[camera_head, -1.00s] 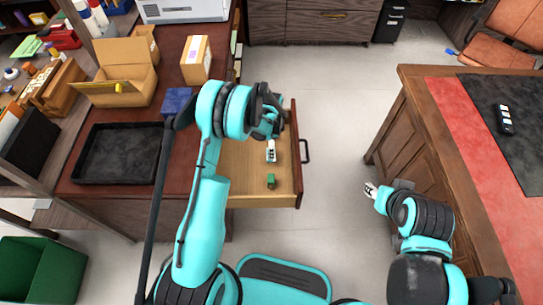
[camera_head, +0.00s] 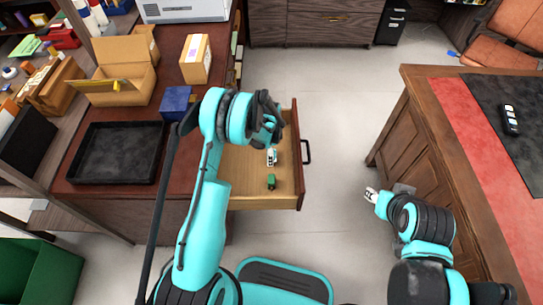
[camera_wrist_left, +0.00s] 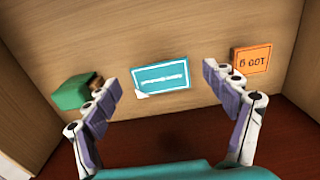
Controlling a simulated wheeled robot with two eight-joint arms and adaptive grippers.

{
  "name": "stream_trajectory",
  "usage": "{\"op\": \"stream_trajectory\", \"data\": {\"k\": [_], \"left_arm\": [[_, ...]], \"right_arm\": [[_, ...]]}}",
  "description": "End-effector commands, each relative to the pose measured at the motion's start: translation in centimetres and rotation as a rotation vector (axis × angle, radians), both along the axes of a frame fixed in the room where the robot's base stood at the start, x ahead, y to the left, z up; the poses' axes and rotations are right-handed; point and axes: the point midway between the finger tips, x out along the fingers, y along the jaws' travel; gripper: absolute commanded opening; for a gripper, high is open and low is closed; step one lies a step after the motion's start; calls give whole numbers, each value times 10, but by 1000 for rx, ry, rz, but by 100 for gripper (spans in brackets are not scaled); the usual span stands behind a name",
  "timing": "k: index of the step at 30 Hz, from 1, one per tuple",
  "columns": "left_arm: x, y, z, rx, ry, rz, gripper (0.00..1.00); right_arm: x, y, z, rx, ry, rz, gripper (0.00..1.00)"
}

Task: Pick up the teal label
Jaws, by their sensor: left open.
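The teal label (camera_wrist_left: 160,76), a flat rectangle with white lettering, lies on the wooden drawer bottom in the left wrist view. My left gripper (camera_wrist_left: 163,80) is open, with its two fingers apart on either side of the label and nothing held between them. In the head view my left gripper (camera_head: 271,156) reaches down into the open drawer (camera_head: 237,187); the arm and fingers mostly hide the label there. My right gripper (camera_head: 371,194) hangs beside the right desk, away from the drawer; its fingers are too small to judge.
The drawer walls enclose the area. A black tray (camera_head: 117,153), a blue box (camera_head: 177,101) and cardboard boxes (camera_head: 195,59) stand on the left desk.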

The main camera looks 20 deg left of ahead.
Motion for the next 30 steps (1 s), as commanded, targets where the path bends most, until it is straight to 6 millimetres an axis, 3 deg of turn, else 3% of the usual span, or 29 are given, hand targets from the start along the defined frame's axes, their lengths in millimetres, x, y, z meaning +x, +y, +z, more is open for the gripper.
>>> {"op": "stream_trajectory", "data": {"k": [16, 22, 30], "left_arm": [[0, 0, -3, 0, 0, 0, 84], [0, 0, -3, 0, 0, 0, 51], [0, 0, -3, 0, 0, 0, 50]], "right_arm": [[0, 0, -5, 0, 0, 0, 40], [0, 0, -5, 0, 0, 0, 40], [0, 0, -5, 0, 0, 0, 40]]}}
